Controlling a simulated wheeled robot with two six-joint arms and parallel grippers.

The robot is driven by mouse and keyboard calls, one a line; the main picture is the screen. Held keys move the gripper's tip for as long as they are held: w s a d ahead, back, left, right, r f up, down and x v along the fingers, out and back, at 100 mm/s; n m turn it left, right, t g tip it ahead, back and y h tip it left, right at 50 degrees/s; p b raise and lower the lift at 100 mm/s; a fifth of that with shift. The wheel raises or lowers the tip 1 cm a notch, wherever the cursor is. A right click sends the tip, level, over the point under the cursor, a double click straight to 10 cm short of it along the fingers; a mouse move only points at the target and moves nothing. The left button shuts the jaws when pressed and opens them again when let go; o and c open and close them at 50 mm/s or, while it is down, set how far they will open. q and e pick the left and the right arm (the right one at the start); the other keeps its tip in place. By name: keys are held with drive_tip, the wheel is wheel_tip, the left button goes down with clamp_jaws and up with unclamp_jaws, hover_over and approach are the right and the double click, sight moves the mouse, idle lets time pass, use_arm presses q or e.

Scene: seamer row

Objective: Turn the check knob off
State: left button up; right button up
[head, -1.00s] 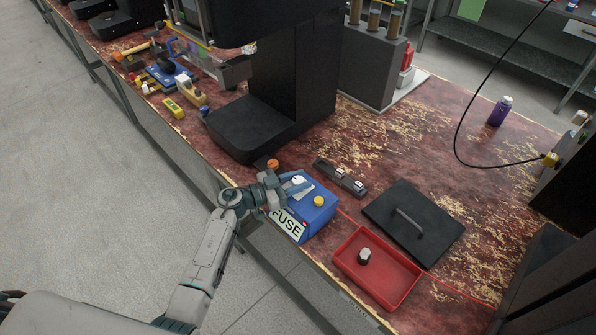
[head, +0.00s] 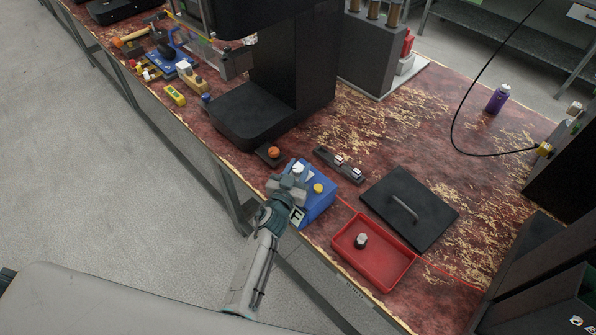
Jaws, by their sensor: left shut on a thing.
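A blue box (head: 318,206) with a white FUSE label, now mostly covered by my arm, stands at the bench's front edge. On its top are a white knob (head: 298,168) and a yellow knob (head: 318,188). No readable marking shows which is the check knob. My left gripper (head: 293,178) is over the near left part of the box top, shut at the white knob. Its fingers hide part of the knob, and the knob's setting cannot be read. My right gripper is not in view.
An orange button (head: 273,152) on a black base sits left of the box. A black bar with two white switches (head: 340,164) lies behind it. A red tray (head: 375,262) with a knob-like piece and a black lid (head: 408,208) lie to the right. A black machine (head: 262,115) stands behind.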

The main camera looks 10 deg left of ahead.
use_arm(q)
drive_tip(key=shift+n+y+b, duration=0.3)
drive_tip(key=shift+y, duration=0.2)
drive_tip(key=o, duration=0.9)
drive_tip(key=shift+s, duration=0.1)
drive_tip(key=s, duration=0.3)
drive_tip(key=s+a, duration=0.1)
drive_tip(key=s, duration=0.3)
drive_tip(key=s+p, duration=0.1)
drive_tip(key=s, duration=0.2)
drive_tip(key=shift+s+a, duration=0.15)
drive_tip(key=shift+s, duration=0.15)
drive_tip(key=shift+o, duration=0.3)
